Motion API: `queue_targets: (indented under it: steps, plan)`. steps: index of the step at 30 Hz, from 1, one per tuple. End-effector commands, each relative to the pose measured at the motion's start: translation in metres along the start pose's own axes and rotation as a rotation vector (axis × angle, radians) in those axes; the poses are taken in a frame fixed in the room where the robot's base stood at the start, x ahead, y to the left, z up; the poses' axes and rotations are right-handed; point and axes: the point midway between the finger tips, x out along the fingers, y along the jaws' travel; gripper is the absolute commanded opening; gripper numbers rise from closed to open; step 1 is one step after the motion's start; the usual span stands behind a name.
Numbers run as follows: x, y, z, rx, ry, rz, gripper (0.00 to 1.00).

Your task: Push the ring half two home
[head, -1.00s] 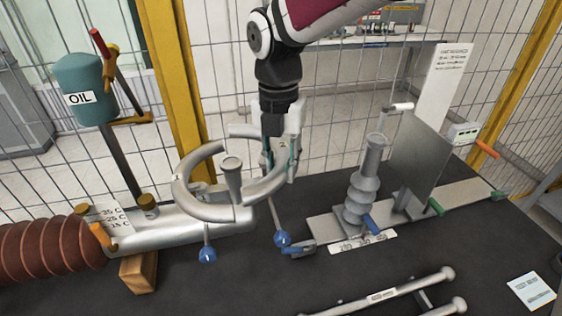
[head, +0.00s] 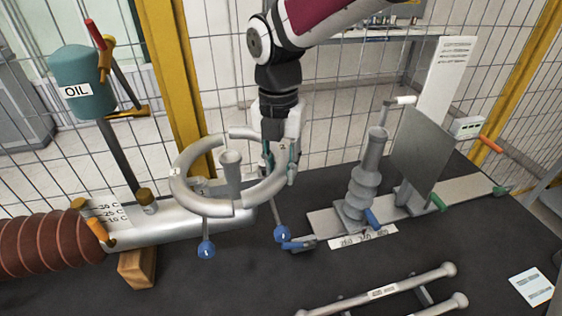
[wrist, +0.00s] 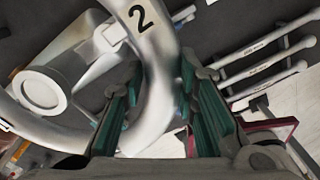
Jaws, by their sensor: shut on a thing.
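Ring half two (head: 272,183), a grey curved tube, shows its "2" in the wrist view (wrist: 140,18). My gripper (head: 280,160) is shut on it; in the wrist view its teal finger pads (wrist: 155,95) lie on both sides of the tube. Ring half one (head: 185,182) curves on the left. Together the halves go round the upright grey bushing post (head: 231,175) on the silver tank. Blue-knobbed rods (head: 206,249) (head: 282,233) hang below the ring.
A ribbed grey insulator (head: 365,180) and an upright grey plate (head: 420,150) stand on a rail at right. Grey bars (head: 385,292) lie in front. An oil can (head: 85,85) and brown corrugated bushing (head: 50,243) are left. Mesh fence is behind.

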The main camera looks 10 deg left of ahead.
Motion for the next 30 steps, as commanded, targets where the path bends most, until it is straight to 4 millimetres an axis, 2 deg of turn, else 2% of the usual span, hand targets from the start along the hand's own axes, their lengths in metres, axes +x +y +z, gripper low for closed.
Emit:
queue_targets:
  steps: [22, 23, 25, 26, 30]
  plan:
    - [0.017, 0.001, 0.0, 0.0, 0.0, 0.0, 0.0]
    - [0.017, 0.001, 0.0, 0.0, -0.001, 0.001, 0.32]
    - [0.017, 0.001, 0.0, 0.0, -0.001, 0.001, 0.47]
    - [0.017, 0.001, 0.0, 0.0, 0.0, 0.001, 0.51]
    - [0.017, 0.001, 0.0, 0.0, 0.0, 0.0, 0.51]
